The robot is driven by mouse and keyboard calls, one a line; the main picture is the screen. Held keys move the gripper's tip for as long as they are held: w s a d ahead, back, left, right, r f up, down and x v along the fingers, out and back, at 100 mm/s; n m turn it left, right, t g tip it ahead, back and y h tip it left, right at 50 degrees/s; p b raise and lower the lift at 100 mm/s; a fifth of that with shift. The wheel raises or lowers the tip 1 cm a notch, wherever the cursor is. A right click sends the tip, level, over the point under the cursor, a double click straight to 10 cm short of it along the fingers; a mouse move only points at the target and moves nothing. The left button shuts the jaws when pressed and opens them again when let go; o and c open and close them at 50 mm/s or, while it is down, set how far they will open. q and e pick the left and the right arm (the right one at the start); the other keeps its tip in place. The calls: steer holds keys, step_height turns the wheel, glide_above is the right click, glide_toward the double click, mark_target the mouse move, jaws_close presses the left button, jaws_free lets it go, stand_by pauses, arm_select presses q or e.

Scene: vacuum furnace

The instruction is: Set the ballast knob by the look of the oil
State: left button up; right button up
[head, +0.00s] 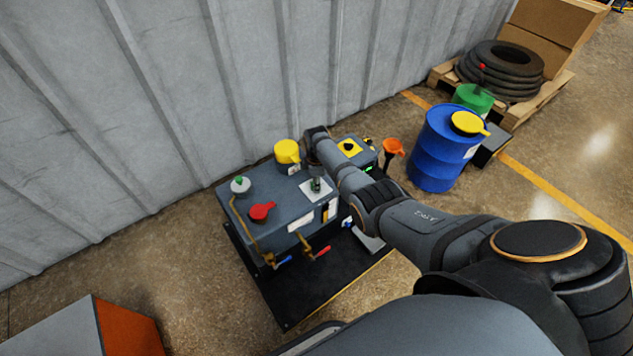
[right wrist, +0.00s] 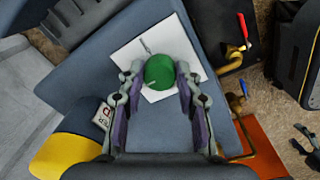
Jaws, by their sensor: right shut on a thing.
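The blue-grey pump (head: 290,200) stands on a black mat by the corrugated wall. On its top is a white plate (head: 326,191), also seen in the right wrist view (right wrist: 125,57). A green knob (right wrist: 160,71) sits on this plate. A dark line is on the plate beyond the knob, and the knob bears a small pale mark. My right gripper (right wrist: 160,78) is shut on the knob, one finger at each side. In the head view the right gripper (head: 317,182) is small and partly hides the knob. The oil's look cannot be made out. My left gripper is out of view.
The pump also carries a yellow cap (head: 287,152), a red cap (head: 262,211) and a green-topped fitting (head: 240,185). Red and blue-handled valves stick out in front. A blue drum (head: 440,150) and an orange funnel (head: 393,147) stand to the right.

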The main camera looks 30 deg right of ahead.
steer(key=o, duration=1.1)
steer(key=shift+o, duration=0.2)
steer(key=shift+r, duration=0.15)
step_height(320, 180, up, 12)
steer(key=shift+s+a, duration=0.2)
steer(key=shift+s, duration=0.1)
